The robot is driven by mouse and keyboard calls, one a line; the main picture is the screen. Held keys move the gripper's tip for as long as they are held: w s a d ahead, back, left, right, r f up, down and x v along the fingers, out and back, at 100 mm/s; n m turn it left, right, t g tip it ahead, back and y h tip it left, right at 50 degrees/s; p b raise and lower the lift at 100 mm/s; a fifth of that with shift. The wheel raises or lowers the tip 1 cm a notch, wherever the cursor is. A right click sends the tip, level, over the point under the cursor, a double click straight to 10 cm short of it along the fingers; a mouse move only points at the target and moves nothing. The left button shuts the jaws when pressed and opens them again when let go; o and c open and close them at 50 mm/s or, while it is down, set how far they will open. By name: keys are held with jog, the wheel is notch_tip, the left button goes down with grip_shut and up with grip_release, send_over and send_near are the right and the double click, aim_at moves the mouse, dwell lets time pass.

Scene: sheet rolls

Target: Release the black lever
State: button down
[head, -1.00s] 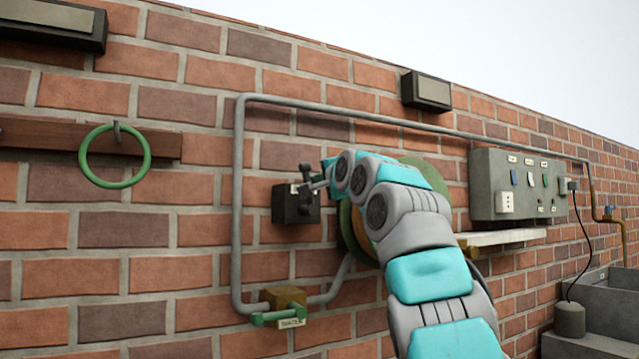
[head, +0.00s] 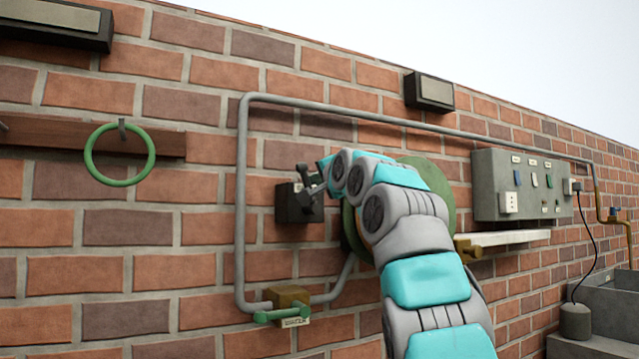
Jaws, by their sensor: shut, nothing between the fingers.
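The black lever's box (head: 298,203) is mounted on the brick wall, left of the round green disc. A dark upright piece, which looks like the lever (head: 303,175), stands at the front of the box. My gripper (head: 309,186) is right at the box's upper front, beside the lever. It is shut and looks empty. Its fingers are small and dark against the black box, so I cannot tell whether they touch the lever. My arm's wrist hides the box's right side.
A grey pipe (head: 241,200) frames the box, with a brass water valve and green handle (head: 280,309) below. A green ring (head: 119,155) hangs at left. My arm partly covers the green disc (head: 436,188). A grey switch panel (head: 519,187) and white shelf (head: 510,237) are at right.

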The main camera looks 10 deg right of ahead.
jog(key=a+f+n+b, duration=0.1)
jog(key=n+b, duration=0.1)
jog(key=n, duration=0.2)
jog(key=s+a+f+n+y+b, duration=0.1)
jog(key=a+f+n+b, duration=0.1)
jog(key=n, duration=0.3)
jog(key=a+f+n+y+b, duration=0.1)
jog(key=a+f+n+b, duration=0.1)
jog(key=n, duration=0.2)
jog(key=shift+s+a+t, duration=0.25)
jog(key=shift+s+t, duration=0.05)
jog(key=shift+s, duration=0.05)
jog(key=shift+b, duration=0.3)
dwell(0.6)
notch_tip(320, 180, up, 5)
jog(key=p, duration=0.3)
jog(key=f+b+v, duration=0.1)
jog(key=b+v, duration=0.2)
jog(key=v, duration=0.6)
jog(key=shift+d, duration=0.2)
